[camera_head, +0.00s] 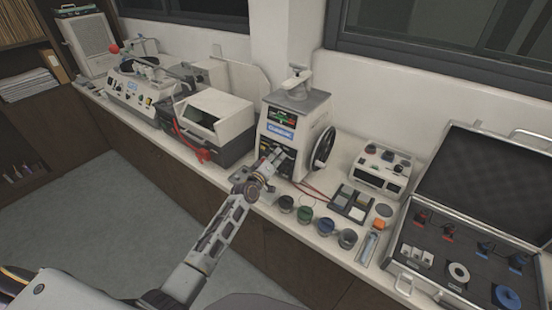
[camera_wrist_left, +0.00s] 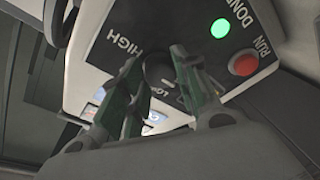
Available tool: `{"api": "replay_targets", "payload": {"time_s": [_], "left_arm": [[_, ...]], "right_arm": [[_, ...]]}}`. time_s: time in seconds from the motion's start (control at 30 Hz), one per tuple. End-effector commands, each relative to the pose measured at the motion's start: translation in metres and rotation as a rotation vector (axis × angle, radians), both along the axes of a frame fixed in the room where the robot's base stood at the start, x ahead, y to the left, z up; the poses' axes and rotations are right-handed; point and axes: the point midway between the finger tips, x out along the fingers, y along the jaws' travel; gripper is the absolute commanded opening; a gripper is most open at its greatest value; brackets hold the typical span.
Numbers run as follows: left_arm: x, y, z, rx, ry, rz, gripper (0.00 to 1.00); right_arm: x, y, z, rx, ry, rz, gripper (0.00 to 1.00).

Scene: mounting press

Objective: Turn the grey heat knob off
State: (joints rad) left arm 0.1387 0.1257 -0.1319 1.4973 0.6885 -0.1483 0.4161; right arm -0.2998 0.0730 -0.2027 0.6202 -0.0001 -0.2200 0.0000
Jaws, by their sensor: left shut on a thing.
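The mounting press (camera_head: 291,135) is a pale box with a black hand wheel on its right side, standing on the bench. My left gripper (camera_head: 272,160) is at its lower front panel. In the left wrist view, my left gripper (camera_wrist_left: 157,66) has its two green-grey fingers on either side of the dark grey heat knob (camera_wrist_left: 158,73), shut on it. The knob sits between the HIGH and LOW labels, partly hidden by the fingers. My right gripper is not in view.
Beside the knob are a lit green DONE light (camera_wrist_left: 220,28) and a red RUN button (camera_wrist_left: 243,64). Several small jars (camera_head: 304,213) stand right of my left gripper. An open case (camera_head: 405,272) lies at the right; a dark-based, white-topped machine (camera_head: 213,125) stands left of the press.

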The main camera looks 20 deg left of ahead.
Motion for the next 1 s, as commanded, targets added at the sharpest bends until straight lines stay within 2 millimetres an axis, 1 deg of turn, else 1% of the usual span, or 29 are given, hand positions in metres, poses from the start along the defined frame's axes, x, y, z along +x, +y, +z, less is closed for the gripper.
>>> {"api": "replay_targets", "payload": {"time_s": [0.1, 0.13, 0.27, 0.3, 0.5, 0.7, 0.87, 1.0], "left_arm": [[0.000, 0.000, -0.001, 0.000, 0.001, 0.001, 0.07], [0.000, 0.000, -0.001, 0.000, 0.001, 0.001, 0.35], [0.000, 0.000, -0.001, 0.001, 0.001, 0.000, 0.52], [0.000, 0.000, -0.001, 0.001, 0.001, 0.000, 0.53], [0.000, 0.000, 0.000, 0.001, 0.000, 0.000, 0.53], [-0.001, 0.000, 0.000, 0.001, 0.000, 0.000, 0.53], [-0.007, 0.001, -0.001, 0.001, 0.001, 0.000, 0.53], [-0.015, 0.003, 0.000, 0.001, 0.001, 0.000, 0.53]], "right_arm": [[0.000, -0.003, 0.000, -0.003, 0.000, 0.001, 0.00], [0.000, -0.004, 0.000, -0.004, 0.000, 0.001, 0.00], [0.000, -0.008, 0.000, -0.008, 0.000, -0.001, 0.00], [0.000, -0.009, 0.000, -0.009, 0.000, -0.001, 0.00], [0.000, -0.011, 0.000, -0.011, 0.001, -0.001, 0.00], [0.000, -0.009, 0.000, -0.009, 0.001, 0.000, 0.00], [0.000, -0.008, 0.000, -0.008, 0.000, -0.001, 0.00], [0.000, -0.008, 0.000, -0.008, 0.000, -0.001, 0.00]]}}
